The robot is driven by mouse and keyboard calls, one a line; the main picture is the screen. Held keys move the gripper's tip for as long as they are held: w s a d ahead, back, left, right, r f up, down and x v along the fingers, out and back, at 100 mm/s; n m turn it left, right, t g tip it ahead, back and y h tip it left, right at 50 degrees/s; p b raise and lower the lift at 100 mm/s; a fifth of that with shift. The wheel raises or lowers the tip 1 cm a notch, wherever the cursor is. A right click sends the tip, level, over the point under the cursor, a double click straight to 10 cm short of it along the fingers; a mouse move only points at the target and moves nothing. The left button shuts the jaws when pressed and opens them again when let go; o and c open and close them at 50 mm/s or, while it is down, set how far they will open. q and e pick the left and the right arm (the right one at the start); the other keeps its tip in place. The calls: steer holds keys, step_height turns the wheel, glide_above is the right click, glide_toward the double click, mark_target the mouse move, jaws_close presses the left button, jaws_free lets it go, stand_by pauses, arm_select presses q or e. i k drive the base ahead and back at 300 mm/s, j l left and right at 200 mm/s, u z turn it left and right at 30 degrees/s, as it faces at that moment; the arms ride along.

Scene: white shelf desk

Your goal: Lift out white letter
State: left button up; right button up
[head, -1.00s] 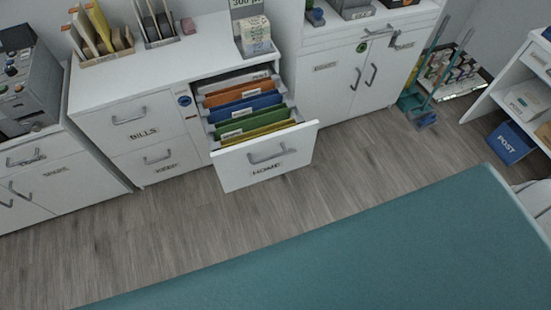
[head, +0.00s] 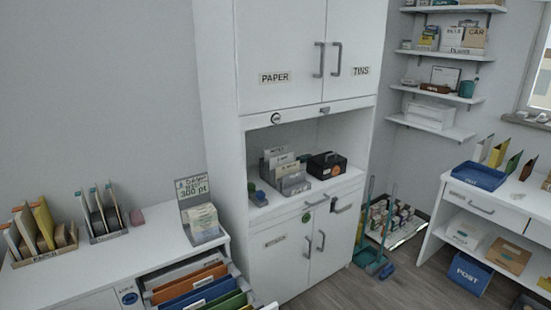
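Neither gripper is in view. I cannot tell which piece is the white letter. A wooden sorter (head: 50,256) at the far left of the cabinet top holds white, tan and yellow upright pieces. A grey sorter (head: 107,237) beside it holds thin upright pieces with pale faces. Another grey sorter (head: 296,188) in the tall cabinet's niche holds several pale labelled cards. The open drawer (head: 238,290) at the bottom holds white, orange, blue and green hanging folders (head: 190,285); its front is mostly cut off.
A stand marked 300 pt (head: 195,208) holds a pale stack on the cabinet top. The tall cabinet's doors are shut, and a black box (head: 327,165) sits in its niche. A blue tray (head: 479,176) with upright coloured pieces behind it is on the right desk. Floor shows between them.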

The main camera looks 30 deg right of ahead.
mark_target(270, 153)
steer(key=i+l+u, duration=0.1)
steer(key=l+u, duration=0.25)
steer(key=l, duration=1)
steer(key=k+l+u, duration=0.1)
steer(key=l+u, duration=0.25)
steer(key=l, duration=1)
